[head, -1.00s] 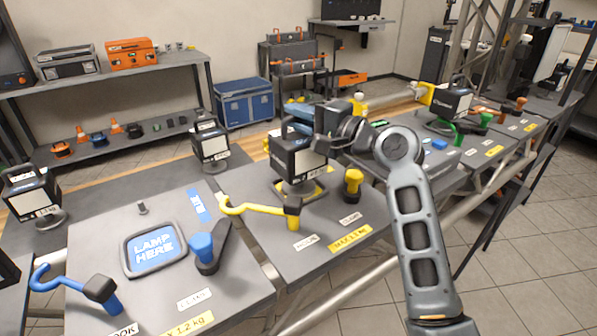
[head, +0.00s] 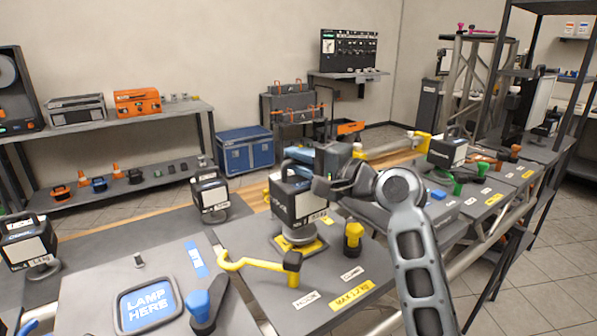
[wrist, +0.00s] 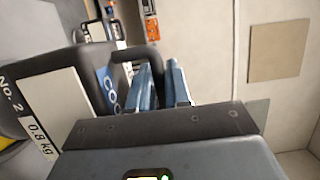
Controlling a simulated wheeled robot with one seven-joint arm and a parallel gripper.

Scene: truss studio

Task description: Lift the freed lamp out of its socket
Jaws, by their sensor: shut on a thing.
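The lamp (head: 290,206) is a black box with a white label and a top handle. The wrist view shows its label (wrist: 50,115), reading No. 2 and 0.8 kg. My gripper (head: 303,160) is above it, shut on its handle; the blue fingers (wrist: 160,85) show beside the handle (wrist: 125,55). The lamp is roughly upright, its round foot just above or at the yellow-edged socket (head: 316,246); any gap is hard to judge. The yellow hook (head: 262,264) lies in front of the foot. The yellow clamp (head: 353,236) stands to its right.
A plate marked LAMP HERE (head: 149,304) lies on the left panel, empty, beside a blue-handled clamp (head: 200,306). Other lamps stand at the back left (head: 210,196), far left (head: 27,242) and right (head: 447,152). A blue case (head: 246,150) is on the floor behind.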

